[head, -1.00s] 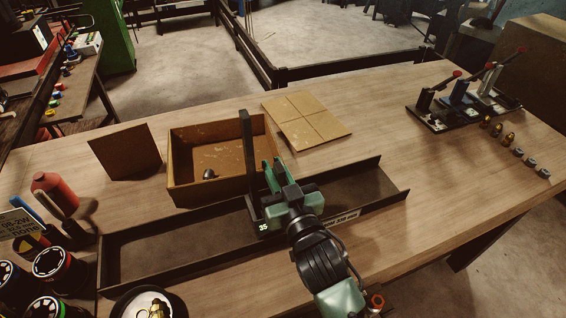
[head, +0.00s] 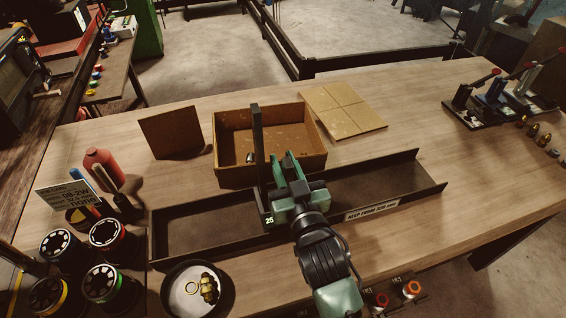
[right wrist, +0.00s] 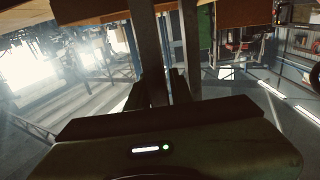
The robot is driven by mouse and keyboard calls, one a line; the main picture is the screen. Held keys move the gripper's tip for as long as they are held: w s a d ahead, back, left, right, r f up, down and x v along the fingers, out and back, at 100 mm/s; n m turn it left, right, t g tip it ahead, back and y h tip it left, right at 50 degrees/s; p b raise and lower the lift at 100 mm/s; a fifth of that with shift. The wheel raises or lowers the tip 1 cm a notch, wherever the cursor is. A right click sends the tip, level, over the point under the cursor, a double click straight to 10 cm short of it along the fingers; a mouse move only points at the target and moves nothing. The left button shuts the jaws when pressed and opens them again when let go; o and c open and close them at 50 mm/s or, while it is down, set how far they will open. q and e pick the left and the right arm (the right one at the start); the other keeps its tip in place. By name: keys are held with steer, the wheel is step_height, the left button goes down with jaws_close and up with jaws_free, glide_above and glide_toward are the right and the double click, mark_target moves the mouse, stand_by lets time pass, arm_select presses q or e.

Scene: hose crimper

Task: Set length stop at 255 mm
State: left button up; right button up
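The length stop (head: 258,150) is a dark upright post on a small carriage in the long dark trough (head: 205,228). My right gripper (head: 287,168) is in the trough area, just right of the post and close against the stop. Whether its fingers clasp part of the stop or only press beside it is unclear. In the right wrist view, dark upright bars (right wrist: 148,50) rise beyond the gripper body, too dark to tell finger from post. My left gripper is out of view.
An open cardboard box (head: 230,178) stands behind the trough, with a flat cardboard sheet (head: 343,110) to its right. A labelled strip (head: 371,210) is on the trough's front. Dark cups (head: 108,232) and a round dish (head: 187,292) stand front left; lever tools (head: 495,100) stand far right.

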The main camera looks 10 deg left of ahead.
mark_target(290, 180)
steer(key=shift+o, duration=0.6)
steer(key=shift+s+d+f, duration=0.1)
steer(key=shift+s, duration=0.15)
steer(key=b+v, duration=0.2)
steer(key=v, duration=0.5)
steer(key=shift+s, duration=0.15)
